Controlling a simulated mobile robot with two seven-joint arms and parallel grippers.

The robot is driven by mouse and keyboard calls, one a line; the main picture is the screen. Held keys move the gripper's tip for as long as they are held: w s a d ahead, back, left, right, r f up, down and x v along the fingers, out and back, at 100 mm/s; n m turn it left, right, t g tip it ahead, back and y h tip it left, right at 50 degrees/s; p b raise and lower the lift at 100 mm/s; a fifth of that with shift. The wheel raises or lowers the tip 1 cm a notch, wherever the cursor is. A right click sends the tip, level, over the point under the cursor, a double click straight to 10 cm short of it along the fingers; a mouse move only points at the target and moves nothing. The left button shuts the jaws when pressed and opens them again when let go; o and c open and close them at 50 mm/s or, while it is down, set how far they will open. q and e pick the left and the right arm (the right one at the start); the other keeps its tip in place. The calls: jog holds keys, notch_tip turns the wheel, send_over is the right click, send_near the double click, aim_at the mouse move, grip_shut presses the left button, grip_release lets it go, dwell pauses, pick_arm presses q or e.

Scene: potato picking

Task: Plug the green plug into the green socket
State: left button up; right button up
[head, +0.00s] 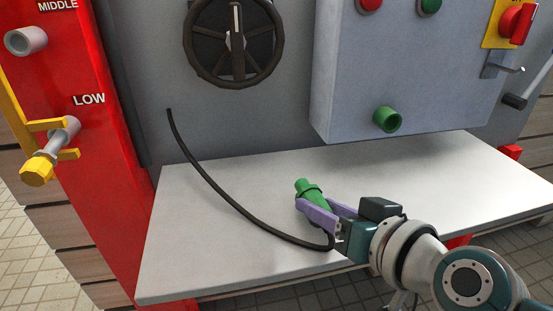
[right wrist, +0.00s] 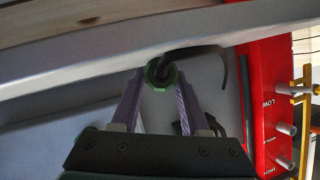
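The green plug (head: 309,190) is held between the purple fingers of my right gripper (head: 322,208), above the white shelf. Its tip points up and to the left in the head view. A black cable trails from its rear. In the right wrist view, the plug shows as a green ring (right wrist: 153,74) between the fingertips (right wrist: 160,77). The green socket (head: 387,119) sticks out of the lower front of the grey box, up and to the right of the plug and apart from it. My left gripper is not in view.
The white shelf (head: 210,250) is otherwise bare. The black cable (head: 215,187) arcs up leftward to the grey panel. A black handwheel (head: 235,42) is above, and a red post (head: 85,140) with grey pipe stubs stands left. The grey box (head: 340,70) overhangs the shelf.

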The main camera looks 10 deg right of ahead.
aim_at(325, 206)
grip_shut()
notch_tip(325, 206, up, 19)
jog(key=p, duration=1.1)
jog(key=s+d+f+n+h, duration=0.1)
jog(key=s+d+f+h, duration=0.1)
jog(key=d+f, duration=0.3)
jog(key=s+d+f+n+h, duration=0.1)
jog(key=s+d+f+h, duration=0.1)
jog(key=d, duration=0.7)
notch_tip(325, 206, down, 3)
jog(key=shift+s+d+r+n+h+p, duration=0.1)
jog(key=shift+s+d+n+h+p, duration=0.25)
jog(key=shift+s, duration=0.5)
jog(key=shift+a, duration=0.1)
